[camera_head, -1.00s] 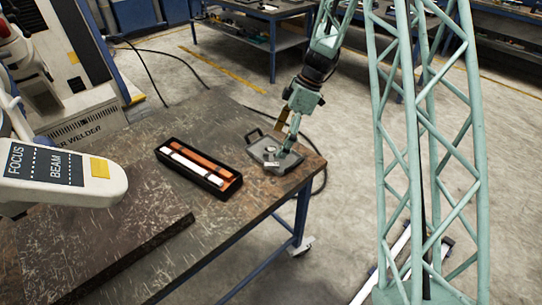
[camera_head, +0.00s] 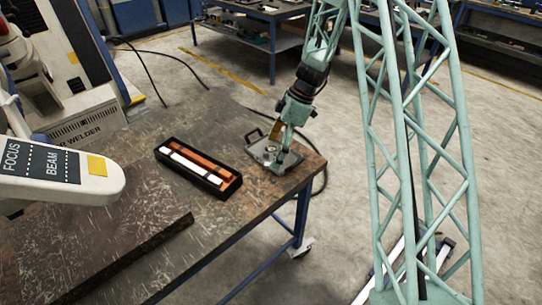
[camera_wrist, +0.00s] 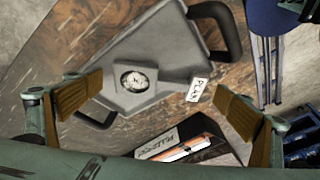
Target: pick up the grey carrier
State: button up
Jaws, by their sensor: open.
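The grey carrier (camera_head: 258,151) is a flat tray with dark loop handles, lying near the right corner of the worn table. In the wrist view the carrier (camera_wrist: 170,38) fills the upper middle. A square plate with a round pale piece (camera_wrist: 135,79) sits on it. One handle (camera_wrist: 220,30) is at upper right, the other (camera_wrist: 95,121) at lower left. My gripper (camera_head: 281,163) is over the carrier in the head view and hides part of it. In the wrist view my gripper (camera_wrist: 158,104) is open, its tan fingertips wide apart with nothing held between them.
A black case (camera_head: 198,168) with white and orange bars lies left of the carrier. A small white tag (camera_wrist: 196,90) shows by the carrier. The microscope arm's FOCUS/BEAM head (camera_head: 60,172) is at left. The table (camera_head: 150,235) ends just right of the carrier.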

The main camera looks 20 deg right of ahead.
aim_at(273, 154)
jog(key=shift+c, duration=0.6)
jog(key=c, duration=0.9)
notch_tip(273, 154, up, 10)
jog(key=p, duration=0.1)
jog(key=shift+p, duration=0.3)
